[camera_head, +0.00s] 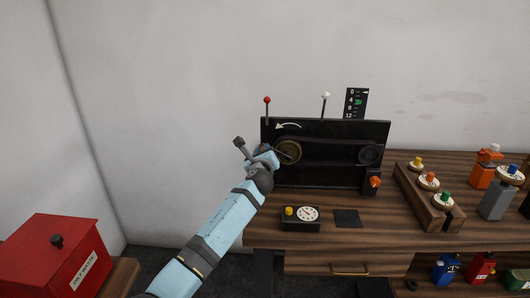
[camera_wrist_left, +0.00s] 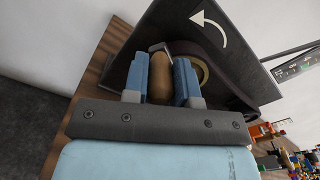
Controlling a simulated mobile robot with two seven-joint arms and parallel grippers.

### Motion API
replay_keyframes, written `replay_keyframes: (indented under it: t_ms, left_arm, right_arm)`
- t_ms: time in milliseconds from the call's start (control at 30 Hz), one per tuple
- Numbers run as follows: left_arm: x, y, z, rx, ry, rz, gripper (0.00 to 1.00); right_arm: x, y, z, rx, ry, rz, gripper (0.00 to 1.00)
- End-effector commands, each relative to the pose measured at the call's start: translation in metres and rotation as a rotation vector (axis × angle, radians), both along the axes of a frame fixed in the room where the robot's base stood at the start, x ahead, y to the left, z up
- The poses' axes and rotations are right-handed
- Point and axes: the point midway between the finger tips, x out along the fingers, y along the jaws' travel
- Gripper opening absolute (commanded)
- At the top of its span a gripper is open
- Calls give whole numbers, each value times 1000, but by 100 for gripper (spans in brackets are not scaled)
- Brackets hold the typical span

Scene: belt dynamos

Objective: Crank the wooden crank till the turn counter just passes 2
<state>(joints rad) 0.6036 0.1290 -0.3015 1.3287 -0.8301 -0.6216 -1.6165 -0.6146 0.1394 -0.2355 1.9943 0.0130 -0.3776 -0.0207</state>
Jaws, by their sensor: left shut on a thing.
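The wooden crank handle (camera_wrist_left: 160,78) shows in the left wrist view between the two blue fingers of my left gripper (camera_wrist_left: 158,82), which is shut on it. In the head view my left gripper (camera_head: 270,158) is at the left end of the black panel, in front of the brass-coloured wheel (camera_head: 290,151), and hides the handle. A white curved arrow (camera_head: 289,126) above the wheel points left. A round white dial (camera_head: 307,214) sits on a small black box in front of the panel; its reading is too small to tell. My right gripper is not in view.
A wooden block (camera_head: 431,204) with coloured knobs stands at right. A red box (camera_head: 58,255) is at lower left. An orange knob (camera_head: 375,181) is at the panel's lower right.

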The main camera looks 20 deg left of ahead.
Motion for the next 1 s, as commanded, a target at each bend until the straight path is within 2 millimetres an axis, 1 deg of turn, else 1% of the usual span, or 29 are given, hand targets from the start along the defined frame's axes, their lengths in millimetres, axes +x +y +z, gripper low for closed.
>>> replay_keyframes:
  t_ms: [433,467,500,533,567,867,967,1000]
  left_arm:
    - [0,0,-2,-8,-1,0,0]
    - [0,0,-2,-8,-1,0,32]
    - [0,0,-2,-8,-1,0,41]
    - [0,0,-2,-8,-1,0,48]
    - [0,0,-2,-8,-1,0,51]
    - [-2,0,-1,-9,-2,0,51]
    - [-11,-3,-2,-9,-2,0,51]
    - [-17,-4,-1,-9,-3,-1,51]
  right_arm:
    - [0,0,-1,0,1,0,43]
    - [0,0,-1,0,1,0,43]
    - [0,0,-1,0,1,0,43]
    - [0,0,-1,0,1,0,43]
    - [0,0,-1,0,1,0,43]
    - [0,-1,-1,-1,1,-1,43]
    - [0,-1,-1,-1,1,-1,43]
    - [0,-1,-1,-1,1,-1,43]
